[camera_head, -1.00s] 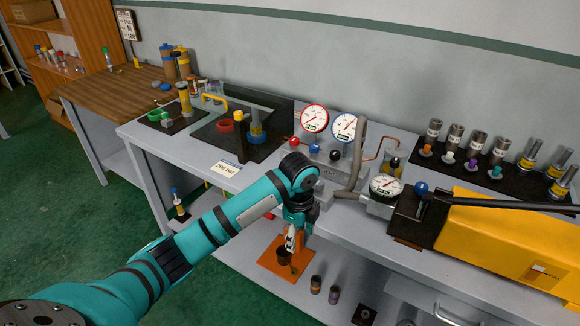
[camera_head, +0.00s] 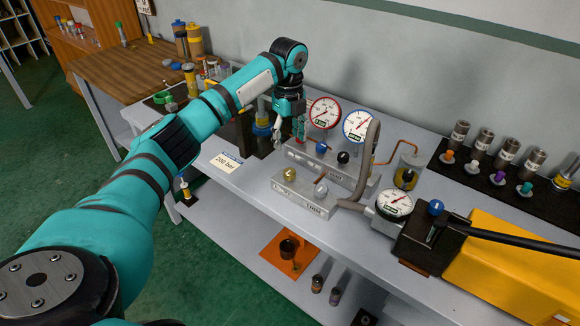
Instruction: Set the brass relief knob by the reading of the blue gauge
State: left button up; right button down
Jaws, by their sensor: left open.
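The brass knob (camera_head: 289,173) sits on the left of the low front metal block (camera_head: 304,198), beside a grey knob (camera_head: 321,190). The blue-rimmed gauge (camera_head: 358,124) stands behind on the right, right of the red-rimmed gauge (camera_head: 324,112). Its needle shows, but the scale is too small to read. My left gripper (camera_head: 288,138) is open and points down near the left end of the rear valve block (camera_head: 332,170), behind the brass knob and apart from it. The red knob there is mostly hidden by the gripper. My right gripper is out of view.
A blue knob (camera_head: 321,147) and a black knob (camera_head: 343,157) are on the rear block. A "200 bar" card (camera_head: 226,162) lies at the bench's front edge. A third gauge (camera_head: 395,203) and a yellow pump (camera_head: 505,255) with a long black handle stand to the right.

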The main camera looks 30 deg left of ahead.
pick_arm(q)
send_over(290, 171)
notch_tip(290, 171, down, 4)
jog(key=shift+f+p, duration=0.25)
jog(key=shift+p, duration=0.05)
notch_tip(290, 171, down, 5)
jog(key=shift+s+r+p, duration=0.1)
jog(key=shift+s+p, duration=0.05)
jog(key=shift+p, duration=0.25)
notch_tip(290, 171, down, 2)
jog(key=shift+f, duration=0.5)
jog(key=c, duration=1.1)
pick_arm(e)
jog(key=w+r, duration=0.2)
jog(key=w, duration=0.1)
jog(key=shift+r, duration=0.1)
